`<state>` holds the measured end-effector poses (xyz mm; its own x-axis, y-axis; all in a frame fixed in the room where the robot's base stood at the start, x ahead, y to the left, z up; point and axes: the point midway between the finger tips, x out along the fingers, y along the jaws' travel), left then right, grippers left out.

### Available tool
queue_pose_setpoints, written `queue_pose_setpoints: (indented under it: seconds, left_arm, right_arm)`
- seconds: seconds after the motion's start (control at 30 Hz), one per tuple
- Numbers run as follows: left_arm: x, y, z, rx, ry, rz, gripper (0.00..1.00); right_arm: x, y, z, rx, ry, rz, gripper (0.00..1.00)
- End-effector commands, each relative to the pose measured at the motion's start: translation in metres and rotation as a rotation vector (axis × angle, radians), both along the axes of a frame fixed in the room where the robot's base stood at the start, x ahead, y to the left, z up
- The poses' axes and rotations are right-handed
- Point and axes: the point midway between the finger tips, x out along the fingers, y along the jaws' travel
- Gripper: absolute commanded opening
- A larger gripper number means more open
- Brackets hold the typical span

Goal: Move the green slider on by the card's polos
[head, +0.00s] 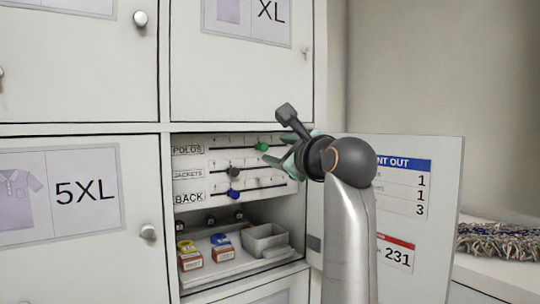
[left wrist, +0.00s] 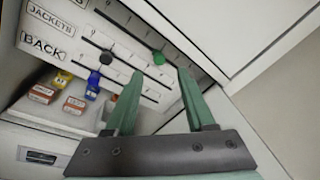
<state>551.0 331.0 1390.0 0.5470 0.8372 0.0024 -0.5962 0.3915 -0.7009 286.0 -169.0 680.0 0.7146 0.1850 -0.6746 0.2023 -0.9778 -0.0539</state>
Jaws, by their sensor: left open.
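The green slider (head: 262,146) sits on the top rail, labelled POLOS (head: 187,150), right of the rail's middle. In the left wrist view the green slider (left wrist: 159,58) shows just beyond my open fingertips, about midway between them. My left gripper (head: 274,151) is open and empty, its green fingers pointing left at the slider panel. I cannot tell whether a finger touches the slider. The card (head: 405,187) hangs on the open door, headed "NT OUT", with 1, 1 and 3 down its right side; my arm hides its left part. My right gripper is not in view.
A dark slider (head: 233,171) sits on the JACKETS rail and a blue slider (head: 233,193) on the BACK rail. Below stand small boxes (head: 190,258) and a grey bin (head: 265,240). The open door (head: 452,180) bounds the right side.

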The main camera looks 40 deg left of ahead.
Motion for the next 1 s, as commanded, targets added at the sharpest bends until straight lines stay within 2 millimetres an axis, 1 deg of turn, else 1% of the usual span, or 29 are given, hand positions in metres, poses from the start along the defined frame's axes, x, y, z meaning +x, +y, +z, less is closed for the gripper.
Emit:
queue_pose_setpoints:
  seconds: [0.03, 0.2, 0.33, 0.43, 0.6, 1.0]
  left_arm:
    - [-0.006, -0.008, -0.003, 0.002, -0.002, 0.000, 0.55]
    - [-0.021, -0.032, -0.002, 0.001, -0.002, 0.001, 0.55]
    - [-0.028, -0.042, -0.001, -0.001, -0.001, 0.001, 0.55]
    - [-0.030, -0.046, -0.001, -0.001, -0.001, 0.001, 0.55]
    - [-0.031, -0.047, 0.000, -0.001, 0.000, 0.001, 0.55]
    - [-0.031, -0.046, 0.000, -0.001, 0.000, 0.001, 0.55]
  right_arm:
    - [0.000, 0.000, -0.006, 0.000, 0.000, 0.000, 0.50]
    - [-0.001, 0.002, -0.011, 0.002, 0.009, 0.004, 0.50]
    - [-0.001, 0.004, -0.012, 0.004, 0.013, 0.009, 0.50]
    - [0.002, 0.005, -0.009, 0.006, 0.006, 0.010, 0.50]
    - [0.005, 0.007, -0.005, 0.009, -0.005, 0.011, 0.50]
    - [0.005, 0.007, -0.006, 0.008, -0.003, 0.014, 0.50]
